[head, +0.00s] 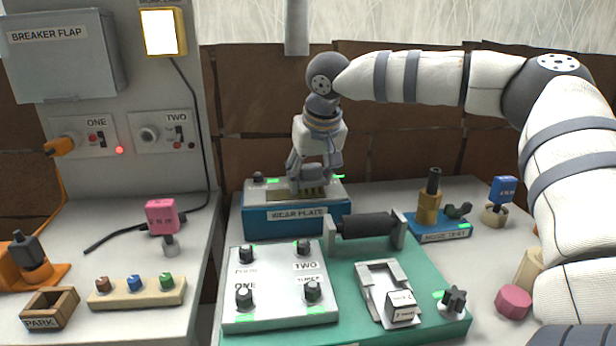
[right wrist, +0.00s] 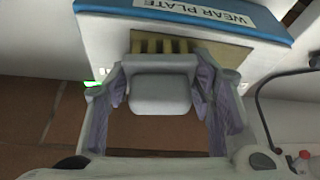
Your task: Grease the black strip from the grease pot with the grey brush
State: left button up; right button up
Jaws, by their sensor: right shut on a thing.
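My right gripper (head: 308,188) reaches down over the back of the blue-sided block labelled WEAR PLATE (head: 282,222). It is shut on a grey block-like thing, taken as the grey brush (right wrist: 160,95), which sits between the fingertips in the right wrist view. Yellowish slats show just beyond it, against a brown patch (right wrist: 222,52) on the block. I cannot tell whether the slats are bristles or part of the plate, nor whether they touch. I cannot make out a black strip or a grease pot with certainty. My left gripper is in neither view.
A green board holds a white panel with black knobs (head: 280,285), a black roller (head: 368,226) and a grey bracket (head: 380,285). A brass fitting (head: 428,207) stands behind right. A pink cylinder (head: 514,302) lies right. A gap divides the two tables.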

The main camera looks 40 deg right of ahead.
jog(key=shift+w+a+f, duration=0.1)
jog(key=shift+w+a, duration=0.3)
jog(key=shift+a, duration=0.2)
jog(key=shift+w+a+f, duration=0.1)
jog(key=shift+w+a, duration=0.25)
jog(key=shift+a, duration=0.25)
jog(key=shift+w+a+r+b, duration=0.15)
jog(key=shift+w+a, duration=0.45)
jog(key=shift+a, duration=0.4)
jog(key=shift+w+a+b, duration=0.15)
jog(key=shift+w+a, duration=0.45)
jog(key=shift+a, duration=0.35)
jog(key=shift+w+a+r+b, duration=0.15)
jog(key=shift+w+a, duration=0.45)
jog(key=shift+a, duration=0.4)
notch_tip(320, 180, up, 6)
jog(key=shift+p, duration=0.4)
jog(key=shift+d, duration=0.1)
notch_tip(320, 180, up, 3)
